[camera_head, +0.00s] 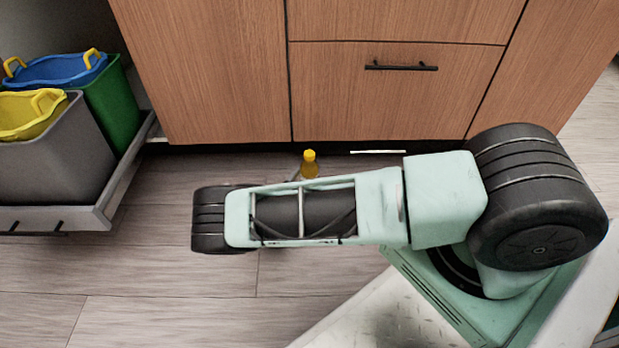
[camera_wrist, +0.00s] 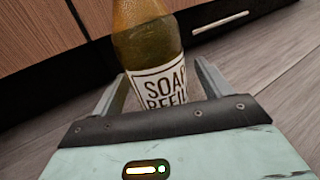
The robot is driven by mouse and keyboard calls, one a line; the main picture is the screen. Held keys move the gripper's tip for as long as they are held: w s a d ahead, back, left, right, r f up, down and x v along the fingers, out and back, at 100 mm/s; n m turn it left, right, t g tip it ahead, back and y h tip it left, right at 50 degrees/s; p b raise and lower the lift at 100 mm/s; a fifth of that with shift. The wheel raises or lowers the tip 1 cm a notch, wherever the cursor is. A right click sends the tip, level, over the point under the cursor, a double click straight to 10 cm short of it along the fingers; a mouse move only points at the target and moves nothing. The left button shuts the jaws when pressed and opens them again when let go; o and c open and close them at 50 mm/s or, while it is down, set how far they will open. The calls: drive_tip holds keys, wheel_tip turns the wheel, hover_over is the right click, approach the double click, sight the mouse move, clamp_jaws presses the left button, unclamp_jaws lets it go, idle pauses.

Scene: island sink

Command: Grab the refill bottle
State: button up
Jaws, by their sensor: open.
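The refill bottle stands on the wooden floor in front of the cabinet. In the head view only its yellow cap and upper part (camera_head: 310,164) show above my arm, which hides the rest. In the wrist view the amber bottle (camera_wrist: 148,45) is close up, with a white label reading "SOAP REFILL", partly cut off. My gripper (camera_wrist: 158,85) is open, with one finger on each side of the bottle's lower part. I cannot tell whether either finger touches it. The bottle's base is hidden behind the gripper body. The gripper is not clearly visible in the head view.
A wooden cabinet (camera_head: 400,95) with a dark toe kick stands right behind the bottle. A light strip (camera_head: 378,152) lies at its foot. A pulled-out drawer (camera_head: 85,215) with grey and green bins stands at the left. The floor at the lower left (camera_head: 130,270) is clear.

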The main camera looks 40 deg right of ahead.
drive_tip(key=shift+x, duration=0.95)
drive_tip(key=c, duration=1.1)
drive_tip(key=shift+c, duration=0.2)
drive_tip(key=shift+r, duration=0.1)
